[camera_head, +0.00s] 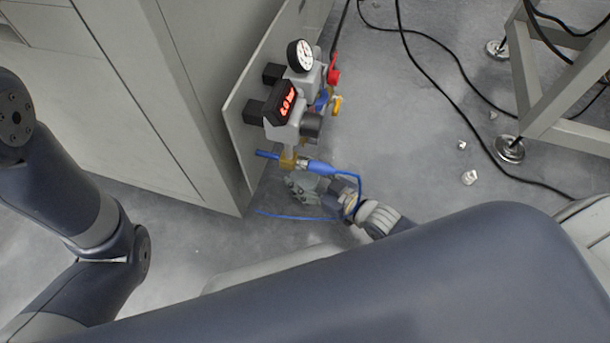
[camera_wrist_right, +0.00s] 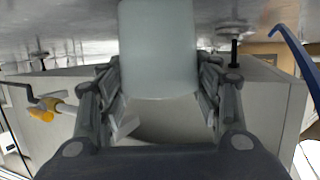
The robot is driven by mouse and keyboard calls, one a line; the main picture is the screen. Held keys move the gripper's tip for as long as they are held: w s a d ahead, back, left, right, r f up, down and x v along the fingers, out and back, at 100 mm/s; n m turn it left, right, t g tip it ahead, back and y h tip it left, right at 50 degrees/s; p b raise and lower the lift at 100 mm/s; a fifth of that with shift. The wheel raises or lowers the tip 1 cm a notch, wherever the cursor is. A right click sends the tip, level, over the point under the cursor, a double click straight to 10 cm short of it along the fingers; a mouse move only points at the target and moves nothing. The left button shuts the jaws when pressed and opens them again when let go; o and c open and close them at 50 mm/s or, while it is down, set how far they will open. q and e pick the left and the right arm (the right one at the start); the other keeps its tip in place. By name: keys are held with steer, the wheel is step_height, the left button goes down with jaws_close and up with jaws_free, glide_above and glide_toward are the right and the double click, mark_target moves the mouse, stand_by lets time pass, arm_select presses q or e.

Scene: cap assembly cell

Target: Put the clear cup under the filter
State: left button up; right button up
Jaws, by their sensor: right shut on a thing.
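The clear cup (camera_wrist_right: 158,50) is a pale, translucent cylinder in the right wrist view. My right gripper (camera_wrist_right: 160,100) is shut on it, with one finger on each side. In the head view my right gripper (camera_head: 318,190) is low beside the air unit, partly behind a blue tube; the cup is hard to make out there. The filter belongs to the grey air unit (camera_head: 302,85) on the upright panel, above my right gripper; its underside is hidden from the head view. My left arm shows at the left, but its gripper is out of view.
The unit carries a round gauge (camera_head: 300,55), a red-lit display (camera_head: 288,101), a red knob (camera_head: 333,75) and a yellow lever (camera_head: 337,104). A blue tube (camera_head: 345,172) hangs close to my right gripper. A metal frame (camera_head: 545,110), black cables and small scraps are on the floor at the right.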

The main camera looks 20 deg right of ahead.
steer(key=o, duration=0.9)
steer(key=shift+f, duration=0.15)
steer(key=shift+c, duration=0.2)
steer(key=shift+r, duration=0.25)
steer(key=p+v, duration=0.7)
steer(key=v, duration=0.5)
steer(key=shift+f, duration=0.1)
